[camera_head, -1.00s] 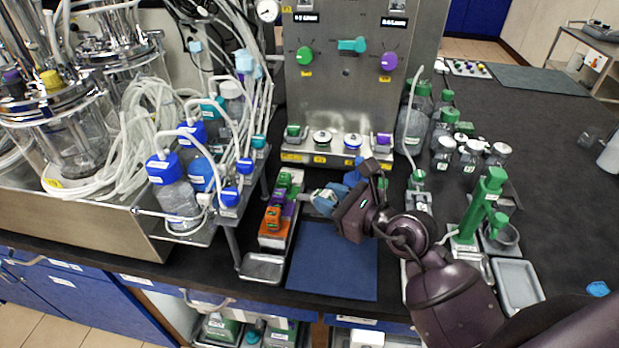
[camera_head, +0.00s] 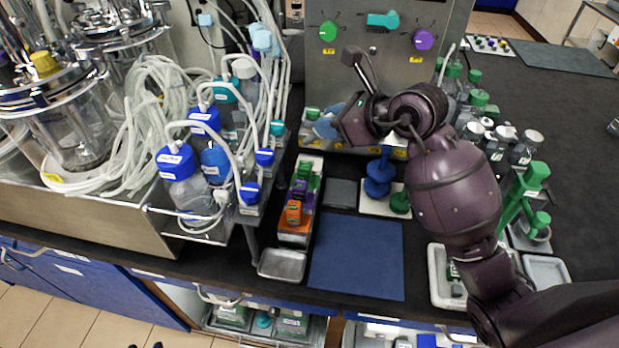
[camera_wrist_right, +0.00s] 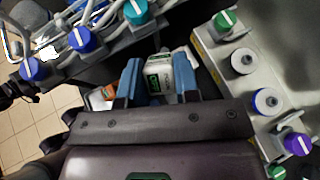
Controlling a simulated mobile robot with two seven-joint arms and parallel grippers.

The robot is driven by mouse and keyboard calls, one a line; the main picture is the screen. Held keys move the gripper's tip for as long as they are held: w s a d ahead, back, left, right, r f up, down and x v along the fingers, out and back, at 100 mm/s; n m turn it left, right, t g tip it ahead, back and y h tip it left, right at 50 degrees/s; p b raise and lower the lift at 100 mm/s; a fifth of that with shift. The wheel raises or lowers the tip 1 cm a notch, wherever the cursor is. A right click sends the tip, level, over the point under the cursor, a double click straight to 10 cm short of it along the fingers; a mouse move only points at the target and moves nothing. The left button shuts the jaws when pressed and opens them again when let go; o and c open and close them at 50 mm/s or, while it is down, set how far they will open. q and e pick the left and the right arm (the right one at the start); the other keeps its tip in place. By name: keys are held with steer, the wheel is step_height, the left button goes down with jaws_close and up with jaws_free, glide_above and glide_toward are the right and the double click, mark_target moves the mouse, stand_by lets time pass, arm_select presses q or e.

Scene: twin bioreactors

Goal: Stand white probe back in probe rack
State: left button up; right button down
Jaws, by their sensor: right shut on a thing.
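My right gripper (camera_head: 328,121) is in front of the steel panel in the head view, raised over the back of the bench. In the right wrist view its blue fingers (camera_wrist_right: 158,70) are shut on a white block-like piece with a green label (camera_wrist_right: 160,78), seemingly the white probe. Its lower part is hidden. A narrow pale rack (camera_head: 291,238) holding orange, purple and green blocks, seemingly the probe rack, stands below and left of the gripper, apart from it. Whether it has a free slot is unclear. My left gripper is not in view.
A blue mat (camera_head: 357,256) lies clear, right of a small metal tray (camera_head: 282,265). A blue stand (camera_head: 379,175) is behind the mat. Tubed bottles with blue caps (camera_head: 183,180) crowd the left. A green stand (camera_head: 524,195) and bottles stand right.

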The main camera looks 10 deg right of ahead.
steer(key=w+r+g, duration=0.1)
steer(key=r, duration=0.1)
steer(key=w+a+r, duration=0.1)
steer(key=r, duration=0.1)
steer(key=w+a+r+g+h, duration=0.1)
steer(key=r, duration=0.1)
steer(key=shift+a+r+n+g, duration=0.2)
steer(key=shift+r+n+g, duration=0.1)
steer(key=shift+n, duration=0.1)
steer(key=shift+w+n+g+h+p, duration=0.7)
steer(key=shift+w+n+g+h, duration=0.7)
steer(key=shift+w+g, duration=1.1)
steer(key=f, duration=1.9)
steer(key=shift+w+f, duration=0.15)
steer(key=shift+w, duration=0.05)
steer(key=shift+f, duration=0.35)
steer(key=c, duration=1.2)
jaws_free()
steer(key=shift+o, duration=0.4)
steer(key=shift+r, duration=0.15)
